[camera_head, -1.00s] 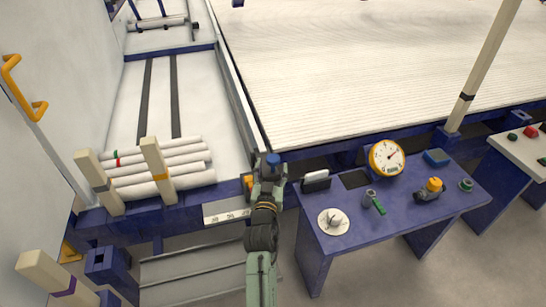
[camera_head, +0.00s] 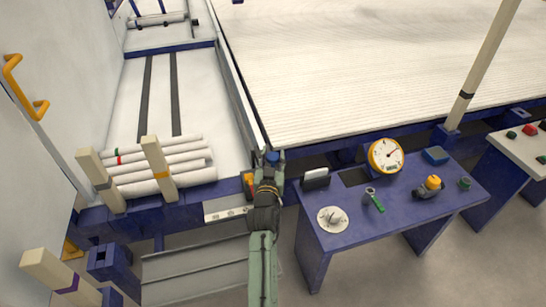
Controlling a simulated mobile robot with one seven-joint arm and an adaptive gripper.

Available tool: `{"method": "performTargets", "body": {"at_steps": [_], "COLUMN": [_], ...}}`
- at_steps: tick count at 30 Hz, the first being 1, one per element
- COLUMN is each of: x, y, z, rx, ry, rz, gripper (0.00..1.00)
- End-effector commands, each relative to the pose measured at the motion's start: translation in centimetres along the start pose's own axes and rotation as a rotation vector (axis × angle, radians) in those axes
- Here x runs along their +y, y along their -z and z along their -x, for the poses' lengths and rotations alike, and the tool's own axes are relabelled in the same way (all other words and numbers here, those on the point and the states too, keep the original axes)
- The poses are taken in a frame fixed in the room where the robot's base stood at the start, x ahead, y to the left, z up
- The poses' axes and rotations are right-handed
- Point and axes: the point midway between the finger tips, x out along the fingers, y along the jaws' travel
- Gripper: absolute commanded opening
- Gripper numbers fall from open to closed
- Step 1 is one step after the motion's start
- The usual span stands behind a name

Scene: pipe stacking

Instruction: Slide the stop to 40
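A blue knob (camera_head: 272,156) stands at the right end of the blue front beam, and it looks like part of the stop. My gripper (camera_head: 271,163) is at this knob, one finger on each side of it. The view is too small to tell whether the fingers touch or grip it. An orange-yellow piece (camera_head: 249,182) sits just left of my gripper on the beam. A white scale strip (camera_head: 228,211) runs along the beam's front face, left of my gripper. Its numbers cannot be read, and its right end is partly hidden by my arm.
Several white pipes (camera_head: 165,166) lie behind cream posts (camera_head: 159,168) at the left. A blue control table (camera_head: 380,215) with a gauge (camera_head: 386,155), a dial (camera_head: 332,219) and a card holder (camera_head: 316,179) stands close to the right of my arm.

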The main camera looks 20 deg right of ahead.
Motion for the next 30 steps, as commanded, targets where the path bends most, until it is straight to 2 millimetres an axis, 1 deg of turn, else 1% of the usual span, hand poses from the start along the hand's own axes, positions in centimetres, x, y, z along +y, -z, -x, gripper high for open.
{"method": "performTargets", "body": {"at_steps": [1,2,15,30], "x": [0.0,0.0,0.01,-0.01], "y": [0.0,0.0,0.0,-0.07], "z": [0.01,0.01,0.02,0.02], "rx": [0.0,0.0,0.0,0.0], "ry": [0.0,0.0,0.0,0.0], "rz": [0.0,0.0,0.0,0.0], "gripper": [0.31,0.29,0.0,0.0]}}
